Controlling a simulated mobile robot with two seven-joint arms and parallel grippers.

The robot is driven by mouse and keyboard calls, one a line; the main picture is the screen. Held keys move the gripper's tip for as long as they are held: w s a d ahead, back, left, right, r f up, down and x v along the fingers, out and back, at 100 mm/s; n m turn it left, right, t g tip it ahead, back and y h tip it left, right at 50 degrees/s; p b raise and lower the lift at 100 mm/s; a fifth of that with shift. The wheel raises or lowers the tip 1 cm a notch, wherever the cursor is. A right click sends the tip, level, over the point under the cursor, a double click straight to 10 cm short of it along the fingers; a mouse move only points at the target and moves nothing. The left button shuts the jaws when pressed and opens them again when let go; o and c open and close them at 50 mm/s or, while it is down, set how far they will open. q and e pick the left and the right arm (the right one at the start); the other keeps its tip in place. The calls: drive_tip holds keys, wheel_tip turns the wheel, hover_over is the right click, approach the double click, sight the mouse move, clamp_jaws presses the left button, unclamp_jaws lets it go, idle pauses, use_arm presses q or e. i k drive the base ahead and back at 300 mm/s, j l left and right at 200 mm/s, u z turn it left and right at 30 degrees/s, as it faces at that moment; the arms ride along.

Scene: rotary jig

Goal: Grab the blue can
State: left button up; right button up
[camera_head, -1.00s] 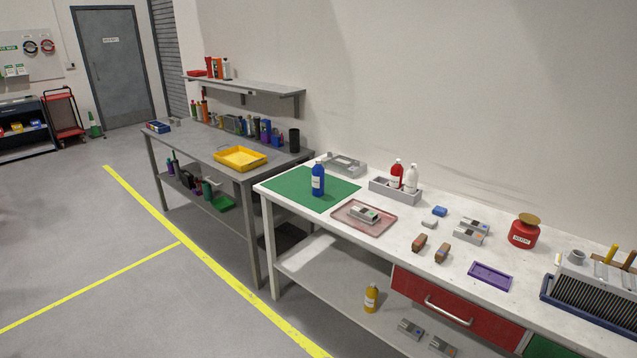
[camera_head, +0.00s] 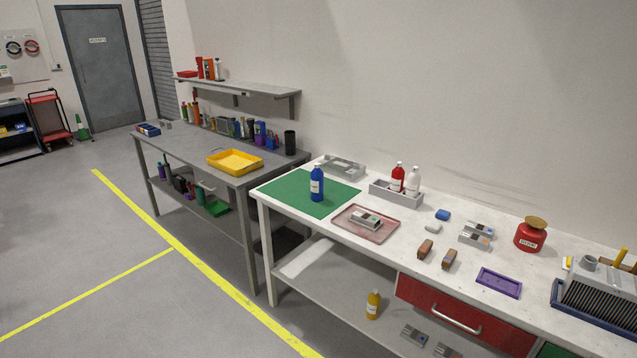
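A blue bottle-shaped container (camera_head: 317,185) with a white label and a narrow neck stands upright on the green mat (camera_head: 285,190). The mat lies at the left end of the white workbench (camera_head: 400,222). It is the clearest single blue container on that bench. Neither of my grippers is in view.
A clear reddish tray (camera_head: 349,229) holding a grey part lies right of the mat. A grey caddy (camera_head: 408,199) holds a red and a white bottle. A red safety can (camera_head: 530,235) stands further right. A grey bench (camera_head: 190,145) with a yellow tray (camera_head: 236,169) stands left. The floor in front is clear.

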sight(317, 174)
drive_tip(key=i+j+z, duration=0.1)
drive_tip(key=i+j, duration=0.2)
drive_tip(key=i+j+z, duration=0.1)
drive_tip(key=i+j, duration=0.2)
drive_tip(key=i+j+z, duration=0.1)
drive_tip(key=i+j, duration=0.2)
drive_tip(key=j, duration=0.2)
drive_tip(key=i+j+z, duration=0.15)
drive_tip(key=j, duration=0.25)
drive_tip(key=i+j+z, duration=0.1)
drive_tip(key=i+j, duration=0.25)
drive_tip(key=j, duration=0.1)
